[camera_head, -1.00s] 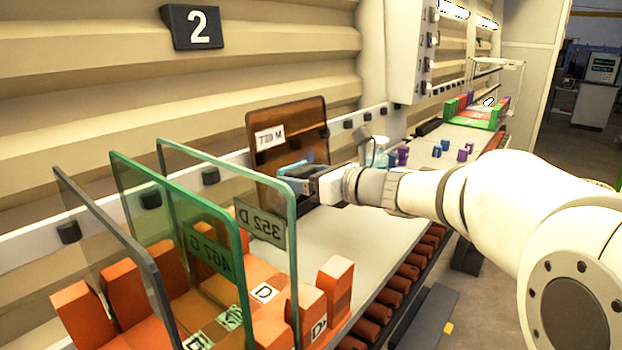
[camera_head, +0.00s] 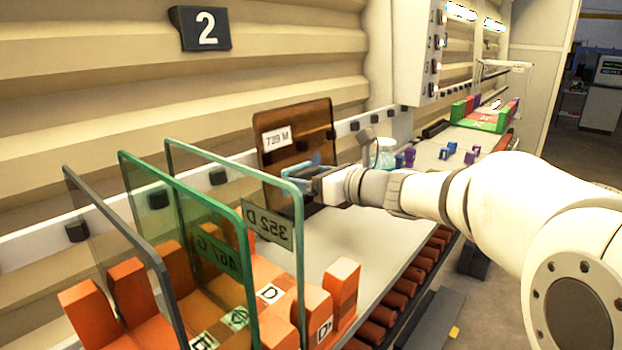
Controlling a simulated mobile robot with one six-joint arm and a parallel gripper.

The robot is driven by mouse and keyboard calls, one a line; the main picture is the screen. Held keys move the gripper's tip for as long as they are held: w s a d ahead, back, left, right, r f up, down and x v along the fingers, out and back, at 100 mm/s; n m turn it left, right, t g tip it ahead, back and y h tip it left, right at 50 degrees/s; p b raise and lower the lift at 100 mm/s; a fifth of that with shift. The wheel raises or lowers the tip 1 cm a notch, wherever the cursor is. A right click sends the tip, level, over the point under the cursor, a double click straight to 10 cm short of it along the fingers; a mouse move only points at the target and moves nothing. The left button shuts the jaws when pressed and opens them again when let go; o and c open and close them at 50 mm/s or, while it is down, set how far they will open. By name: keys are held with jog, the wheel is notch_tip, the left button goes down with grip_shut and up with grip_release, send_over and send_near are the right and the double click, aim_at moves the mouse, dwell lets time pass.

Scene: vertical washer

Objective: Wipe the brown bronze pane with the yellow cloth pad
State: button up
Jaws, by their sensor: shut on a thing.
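The brown bronze pane (camera_head: 280,150) stands upright by the wall rail, with a white label (camera_head: 276,139) on its upper left. My gripper (camera_head: 298,177) is in front of the pane's lower right part. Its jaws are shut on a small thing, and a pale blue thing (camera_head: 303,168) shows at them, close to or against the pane. I cannot tell whether they touch. I see no yellow cloth pad.
A clear pane (camera_head: 232,172), a green pane (camera_head: 190,230) and a grey pane (camera_head: 105,225) stand in an orange rack (camera_head: 342,285) at front left. Small blue and purple blocks (camera_head: 448,152) and a glass flask (camera_head: 386,155) are behind my arm on the pale table (camera_head: 365,240).

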aim_at(317, 171)
jog(key=shift+w+a+f, duration=0.1)
jog(key=shift+w+a, duration=0.25)
jog(key=shift+a, duration=0.05)
jog(key=shift+w+d+p, duration=0.3)
jog(key=shift+w+d, duration=0.9)
jog(key=shift+w, duration=0.2)
jog(key=shift+w+d+p, duration=0.35)
jog(key=shift+w+d, duration=0.35)
jog(key=shift+w, duration=0.25)
jog(key=shift+w+d+p, duration=0.35)
jog(key=shift+w+d, duration=0.3)
jog(key=shift+w, duration=0.3)
jog(key=shift+w+d+p, duration=0.35)
jog(key=shift+w+d, duration=0.35)
jog(key=shift+w, duration=0.25)
jog(key=shift+s+a, duration=0.1)
jog(key=shift+s+a+b, duration=0.4)
jog(key=shift+s+a, duration=0.3)
jog(key=shift+s, duration=0.25)
jog(key=shift+s+a+b, duration=0.45)
jog(key=shift+s+a, duration=0.25)
jog(key=shift+s, duration=0.25)
jog(key=shift+s+a+b, duration=0.4)
jog(key=shift+s+a, duration=0.3)
jog(key=shift+s, duration=0.25)
jog(key=shift+s+a+b, duration=0.55)
jog(key=shift+s+a, duration=0.6)
jog(key=shift+s, duration=0.15)
